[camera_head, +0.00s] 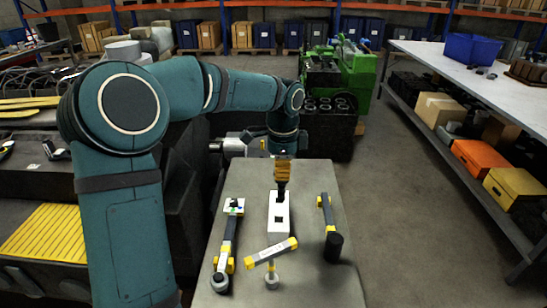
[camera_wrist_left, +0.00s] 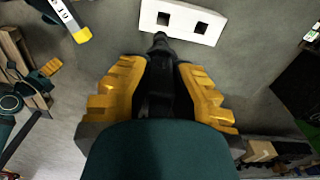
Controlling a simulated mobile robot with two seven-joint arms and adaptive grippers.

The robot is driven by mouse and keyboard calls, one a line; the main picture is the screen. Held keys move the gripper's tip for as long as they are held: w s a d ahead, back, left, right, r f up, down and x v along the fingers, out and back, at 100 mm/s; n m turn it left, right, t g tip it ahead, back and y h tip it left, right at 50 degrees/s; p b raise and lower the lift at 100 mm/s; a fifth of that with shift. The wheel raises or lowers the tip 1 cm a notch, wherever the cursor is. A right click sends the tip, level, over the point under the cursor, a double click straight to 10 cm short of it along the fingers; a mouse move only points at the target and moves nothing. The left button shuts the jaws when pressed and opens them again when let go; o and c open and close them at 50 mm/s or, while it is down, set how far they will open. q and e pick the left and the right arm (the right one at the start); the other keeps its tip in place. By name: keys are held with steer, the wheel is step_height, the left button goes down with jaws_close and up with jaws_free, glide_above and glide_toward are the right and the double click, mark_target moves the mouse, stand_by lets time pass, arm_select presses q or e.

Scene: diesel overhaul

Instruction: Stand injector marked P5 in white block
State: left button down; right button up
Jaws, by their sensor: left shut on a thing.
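The white block (camera_head: 278,228) lies on the grey bench in front of me. It has two square holes, and both show empty in the left wrist view, where the block (camera_wrist_left: 183,22) is at the top. My left gripper (camera_head: 282,181), with yellow fingers, points down at the block's far end. It is shut on a dark injector (camera_wrist_left: 160,45), whose narrow tip shows beyond the fingers, close to the block's edge. No P5 mark is legible on it. I cannot tell whether the tip touches the block. My right gripper is not in view.
A long dark tool (camera_head: 226,246) with yellow parts lies left of the block. A grey, yellow-ended bar (camera_head: 270,252) is in front of it. Another dark bar (camera_head: 326,214) and a black cylinder (camera_head: 334,247) are on the right. A green engine (camera_head: 347,75) stands beyond the bench.

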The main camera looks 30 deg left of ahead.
mark_target(280, 183)
arm_select(q)
steer(key=shift+w+a+r, duration=0.15)
steer(key=shift+a+r, duration=0.2)
steer(key=shift+a, duration=0.1)
steer(key=shift+d+f+m+b, duration=0.1)
steer(key=shift+f+m+b, duration=0.2)
steer(key=shift+f+b, duration=0.65)
step_height(280, 183, down, 4)
steer(key=b, duration=0.3)
steer(key=shift+r+b, duration=0.1)
steer(key=shift+b, duration=0.2)
steer(key=shift+r+p, duration=0.1)
steer(key=shift+p, duration=0.55)
steer(key=shift+f+b, duration=2.75)
steer(key=shift+f, duration=2.4)
